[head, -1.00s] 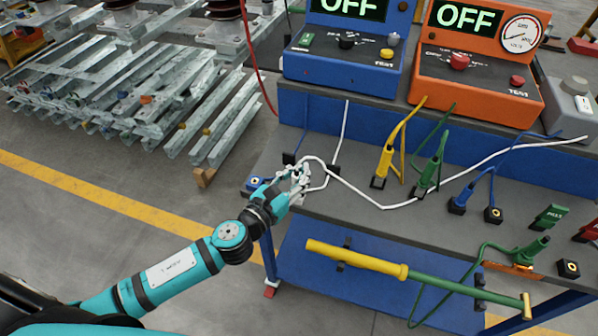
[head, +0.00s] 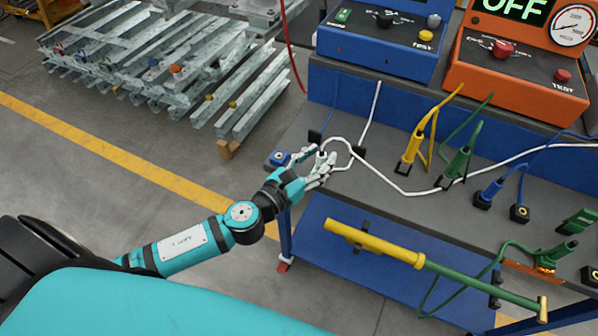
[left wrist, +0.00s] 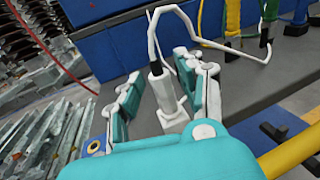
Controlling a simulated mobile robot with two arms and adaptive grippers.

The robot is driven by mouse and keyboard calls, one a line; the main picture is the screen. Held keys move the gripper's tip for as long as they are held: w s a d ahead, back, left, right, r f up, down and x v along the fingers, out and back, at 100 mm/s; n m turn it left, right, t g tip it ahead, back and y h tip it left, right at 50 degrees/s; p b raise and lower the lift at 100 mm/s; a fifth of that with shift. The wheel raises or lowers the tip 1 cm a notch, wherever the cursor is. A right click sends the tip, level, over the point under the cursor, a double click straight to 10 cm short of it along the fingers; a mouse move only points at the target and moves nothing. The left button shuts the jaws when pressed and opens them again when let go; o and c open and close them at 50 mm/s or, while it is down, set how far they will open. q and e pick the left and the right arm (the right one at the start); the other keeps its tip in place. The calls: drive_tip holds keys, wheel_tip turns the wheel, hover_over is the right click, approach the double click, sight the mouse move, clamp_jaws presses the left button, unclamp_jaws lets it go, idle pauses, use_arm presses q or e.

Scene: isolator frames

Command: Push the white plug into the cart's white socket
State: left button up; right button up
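The white plug (left wrist: 159,88) stands nearly upright between my left fingers in the left wrist view, with a black collar and white cable at its top. Its lower end meets the white socket (left wrist: 173,118) on the cart's grey top (left wrist: 243,92); I cannot tell how deep it sits. My left gripper (left wrist: 157,70) is open, one finger on each side, with a clear gap on the plug's left. In the head view the left gripper (head: 320,156) is at the cart's left end, and its fingers hide most of the plug and socket. My right gripper is not in view.
The white cable (head: 385,180) loops across the cart top. Yellow (head: 411,148), green (head: 457,160) and blue (head: 489,190) plugs stand to the right. A blue socket (head: 279,158) lies just left of my gripper. A yellow-green rod (head: 375,242) runs along the front.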

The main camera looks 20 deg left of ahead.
use_arm(q)
drive_tip(key=v, duration=1)
drive_tip(key=shift+w, duration=0.1)
drive_tip(key=s+a+f+n+g+y, duration=0.2)
drive_tip(key=s+a+f+n+g, duration=0.15)
drive_tip(key=f+n, duration=0.6)
drive_tip(key=s+a+f+n+g+y, duration=0.2)
drive_tip(key=a+f+n, duration=0.2)
drive_tip(key=f, duration=1)
drive_tip(key=s+a+f+n+g+y, duration=0.25)
drive_tip(key=f+n, duration=0.45)
drive_tip(key=f, duration=0.5)
drive_tip(key=s+d+f+n+g, duration=0.2)
drive_tip(key=s+f+n+g, duration=0.2)
drive_tip(key=s+f+n, duration=0.4)
drive_tip(key=s+d+f+n+g+h, duration=0.1)
drive_tip(key=s+d+f+n+g, duration=0.2)
drive_tip(key=s+f+n, duration=0.5)
drive_tip(key=s+f, duration=0.1)
drive_tip(key=s, duration=0.7)
drive_tip(key=shift+s+f+g, duration=0.4)
